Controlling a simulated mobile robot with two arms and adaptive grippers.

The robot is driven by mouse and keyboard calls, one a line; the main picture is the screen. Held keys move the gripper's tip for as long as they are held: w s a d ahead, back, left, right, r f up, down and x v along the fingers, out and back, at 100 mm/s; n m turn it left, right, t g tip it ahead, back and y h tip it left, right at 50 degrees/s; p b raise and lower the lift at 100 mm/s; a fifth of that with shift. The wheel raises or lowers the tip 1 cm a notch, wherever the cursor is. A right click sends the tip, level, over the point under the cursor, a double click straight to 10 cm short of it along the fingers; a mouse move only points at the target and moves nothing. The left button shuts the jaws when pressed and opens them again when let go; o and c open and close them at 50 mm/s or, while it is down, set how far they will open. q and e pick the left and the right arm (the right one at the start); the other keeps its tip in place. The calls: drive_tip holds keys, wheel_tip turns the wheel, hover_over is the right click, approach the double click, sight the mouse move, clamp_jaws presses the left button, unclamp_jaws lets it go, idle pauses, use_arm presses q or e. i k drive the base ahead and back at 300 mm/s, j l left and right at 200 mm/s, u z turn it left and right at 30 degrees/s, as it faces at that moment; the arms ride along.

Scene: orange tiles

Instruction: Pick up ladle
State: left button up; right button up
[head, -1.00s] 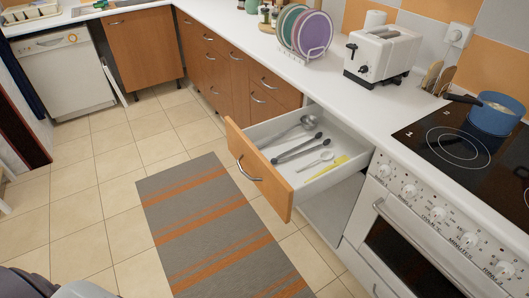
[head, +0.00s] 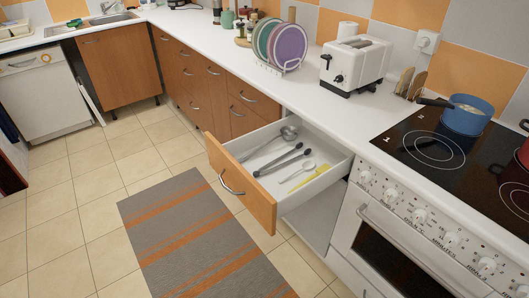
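A grey metal ladle (head: 289,133) lies in the open drawer, its round bowl towards the back and its handle slanting down to the left towards the drawer front. The drawer (head: 335,175) is white inside with an orange-brown wooden front, and it is pulled well out from under the counter. Beside the ladle lie dark tongs (head: 278,161), a pale spoon (head: 300,170) and a yellow utensil (head: 309,177). Neither of my grippers is in view.
The striped grey and orange rug (head: 190,240) and tiled floor before the drawer are clear. The oven (head: 400,255) stands right of the drawer, with a blue pot (head: 466,118) on the hob. A toaster (head: 355,65) and plate rack (head: 290,45) stand on the counter above.

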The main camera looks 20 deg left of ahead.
sight(289, 133)
drive_tip(key=z, duration=1.9)
drive_tip(key=u, duration=2.3)
drive_tip(key=z, duration=0.3)
drive_tip(key=i+j+z, duration=0.1)
drive_tip(key=j+z, duration=0.25)
drive_tip(key=i+j+z, duration=0.1)
drive_tip(key=z, duration=0.25)
drive_tip(key=j+z, duration=0.35)
drive_tip(key=j, duration=0.1)
